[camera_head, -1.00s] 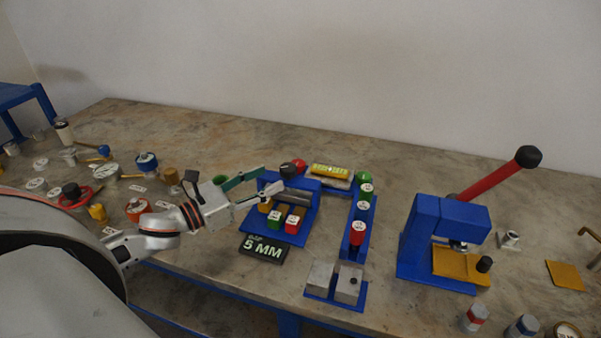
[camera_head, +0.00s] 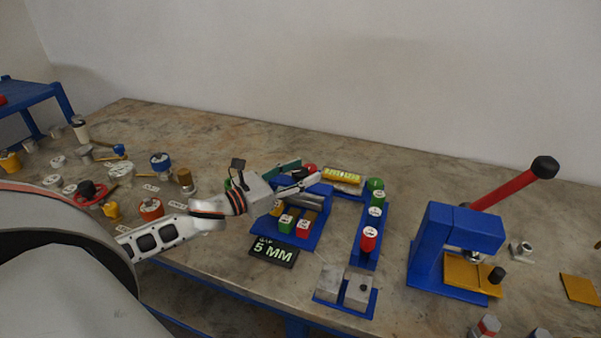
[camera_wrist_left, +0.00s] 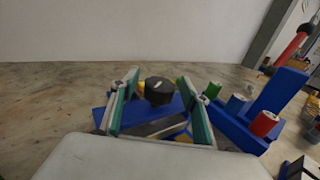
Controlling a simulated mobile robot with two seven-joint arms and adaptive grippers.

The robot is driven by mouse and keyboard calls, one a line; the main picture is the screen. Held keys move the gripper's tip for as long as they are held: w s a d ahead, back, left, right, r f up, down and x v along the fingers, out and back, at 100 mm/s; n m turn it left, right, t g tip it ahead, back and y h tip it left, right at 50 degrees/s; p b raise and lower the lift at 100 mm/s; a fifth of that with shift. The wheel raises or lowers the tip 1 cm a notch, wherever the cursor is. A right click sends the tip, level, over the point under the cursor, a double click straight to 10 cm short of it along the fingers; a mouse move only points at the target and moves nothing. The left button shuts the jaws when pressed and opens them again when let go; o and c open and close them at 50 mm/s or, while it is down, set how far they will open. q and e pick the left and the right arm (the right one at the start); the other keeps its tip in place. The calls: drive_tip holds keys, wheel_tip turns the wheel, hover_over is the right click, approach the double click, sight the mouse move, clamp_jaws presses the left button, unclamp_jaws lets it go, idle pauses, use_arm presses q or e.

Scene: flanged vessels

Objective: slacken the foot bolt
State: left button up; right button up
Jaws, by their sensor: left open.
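My left gripper (camera_head: 309,170) is open above a blue fixture (camera_head: 311,242) with a grey cylinder across it. In the left wrist view, its green-lined fingers (camera_wrist_left: 160,78) stand apart on either side of a black knob (camera_wrist_left: 158,92) with a white mark. The knob is beyond the fingers' near part, and I cannot tell whether either finger touches it. In the head view the gripper hides the knob. I cannot tell for certain which part is the foot bolt. My right gripper is not in view.
A "GAP 5 MM" sign (camera_head: 273,252) lies before the fixture. A blue rail (camera_head: 373,259) with red and green cylinders stands to its right. A blue press (camera_head: 432,245) with a red lever is farther right. Loose parts crowd the left; the back of the table is clear.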

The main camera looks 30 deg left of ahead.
use_arm(q)
drive_tip(key=c, duration=0.9)
drive_tip(key=shift+c, duration=1.1)
